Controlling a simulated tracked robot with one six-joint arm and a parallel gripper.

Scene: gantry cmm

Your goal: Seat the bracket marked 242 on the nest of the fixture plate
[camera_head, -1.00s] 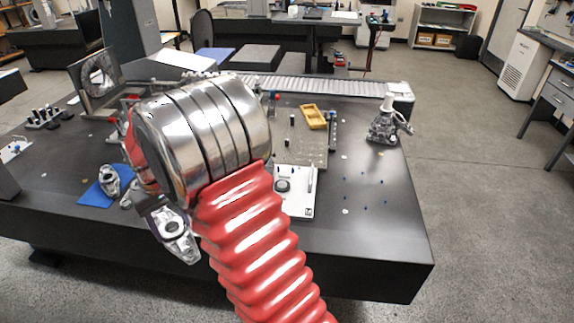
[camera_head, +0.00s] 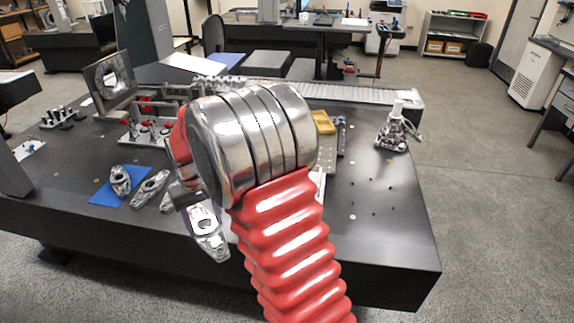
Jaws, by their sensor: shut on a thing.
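My gripper (camera_head: 187,198) is shut on a silver bracket (camera_head: 210,235), which hangs tilted below it in front of the table's near edge. The bracket has a large round opening near its upper end; no number can be read on it. My arm's silver and red sections cover the middle of the table. A plate with red-topped clamps (camera_head: 146,131) stands beyond the gripper to the left, partly hidden by the arm. I cannot tell whether it is the fixture plate, and no nest shows clearly.
Silver brackets (camera_head: 120,180) and (camera_head: 150,188) lie on and beside a blue mat (camera_head: 103,196) at left. A round mirror-like part (camera_head: 112,78) stands at the back left. A yellow tray (camera_head: 323,122) and a silver stand (camera_head: 396,130) are to the right.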

